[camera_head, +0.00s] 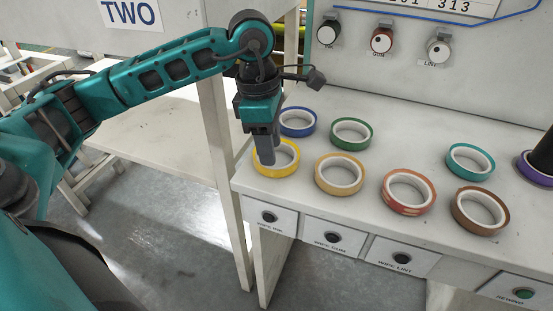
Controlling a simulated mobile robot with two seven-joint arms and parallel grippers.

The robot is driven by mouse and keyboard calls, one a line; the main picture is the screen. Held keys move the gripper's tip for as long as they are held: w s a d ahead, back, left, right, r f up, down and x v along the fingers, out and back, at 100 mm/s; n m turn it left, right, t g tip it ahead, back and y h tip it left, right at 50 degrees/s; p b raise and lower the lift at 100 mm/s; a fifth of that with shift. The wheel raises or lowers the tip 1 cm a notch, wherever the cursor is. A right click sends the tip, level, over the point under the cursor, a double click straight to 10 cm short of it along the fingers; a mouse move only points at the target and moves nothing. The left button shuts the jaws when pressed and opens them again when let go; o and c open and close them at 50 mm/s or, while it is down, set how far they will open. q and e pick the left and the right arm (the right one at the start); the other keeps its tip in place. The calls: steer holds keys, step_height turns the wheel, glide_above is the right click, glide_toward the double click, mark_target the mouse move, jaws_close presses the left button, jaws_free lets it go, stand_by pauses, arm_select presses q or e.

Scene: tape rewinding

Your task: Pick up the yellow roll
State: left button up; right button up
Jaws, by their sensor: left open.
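The yellow roll (278,172) lies flat near the left front corner of the white bench. My left gripper (265,154) points down at the roll's left side, with its grey fingers overlapping the roll in the view. The fingers hide part of the roll's left rim and opening. The jaws are open; I cannot tell whether a finger touches the roll. My right gripper is out of view.
A blue roll (297,134) lies just behind, with a green roll (351,143) to its right. A tan roll (339,189) is close on the right. Orange, teal and brown rolls lie farther right. A purple roll (530,174) surrounds a dark post at the right edge.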

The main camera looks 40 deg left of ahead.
mark_target(273, 169)
arm_select(q)
steer(key=f, duration=0.5)
steer(key=shift+w+f, duration=0.3)
steer(key=shift+f, duration=0.05)
jaws_close()
